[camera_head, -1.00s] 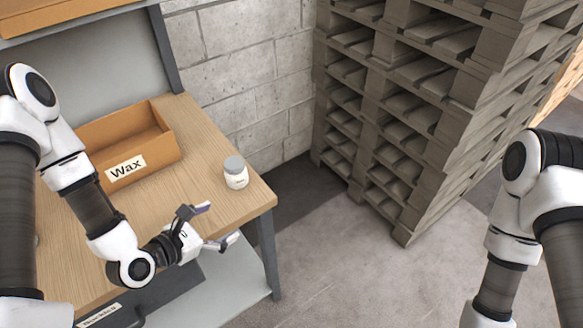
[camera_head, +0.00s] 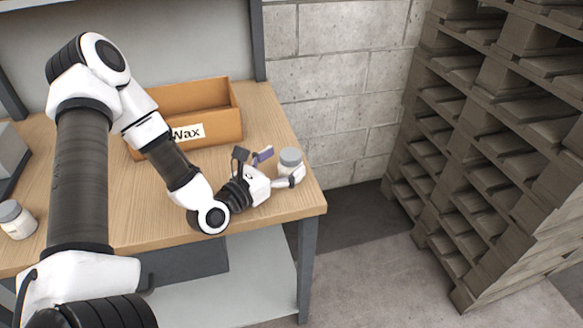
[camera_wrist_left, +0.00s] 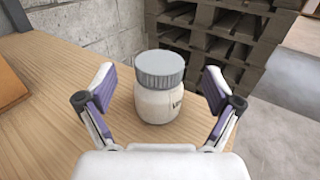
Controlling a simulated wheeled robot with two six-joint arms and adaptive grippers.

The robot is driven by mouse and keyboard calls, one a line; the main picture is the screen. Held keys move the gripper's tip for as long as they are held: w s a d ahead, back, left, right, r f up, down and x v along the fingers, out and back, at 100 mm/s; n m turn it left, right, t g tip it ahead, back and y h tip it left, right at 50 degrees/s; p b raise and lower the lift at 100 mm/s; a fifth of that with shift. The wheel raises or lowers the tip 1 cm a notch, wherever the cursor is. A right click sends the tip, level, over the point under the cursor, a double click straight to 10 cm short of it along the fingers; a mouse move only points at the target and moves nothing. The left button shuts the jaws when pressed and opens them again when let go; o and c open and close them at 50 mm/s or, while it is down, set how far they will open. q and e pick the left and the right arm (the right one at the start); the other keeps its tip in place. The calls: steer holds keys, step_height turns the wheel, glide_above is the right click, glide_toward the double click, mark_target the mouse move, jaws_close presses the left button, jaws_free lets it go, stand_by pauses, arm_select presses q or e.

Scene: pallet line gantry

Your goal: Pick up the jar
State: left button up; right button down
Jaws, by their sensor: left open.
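A white jar with a grey lid (camera_head: 291,160) stands upright near the right end of the wooden table (camera_head: 95,190). My left gripper (camera_head: 277,168) is open beside it, with its fingers pointing toward it. In the left wrist view the jar (camera_wrist_left: 160,97) stands between and slightly beyond the two open fingers (camera_wrist_left: 160,95), and no contact shows. A second jar with a grey lid (camera_head: 17,220) stands at the table's left. My right gripper is not in view.
An orange-brown bin labelled "Wax" (camera_head: 222,125) stands behind my left arm. A grey box (camera_head: 8,160) is at the far left. A block wall (camera_head: 340,90) rises behind, and stacked pallets (camera_head: 470,130) stand to the right. A lower shelf (camera_head: 240,295) is below.

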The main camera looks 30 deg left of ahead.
arm_select(q)
steer(key=shift+w, duration=0.7)
steer(key=shift+w+d, duration=0.15)
steer(key=shift+w, duration=0.4)
steer(key=shift+s, duration=0.1)
steer(key=c, duration=1.4)
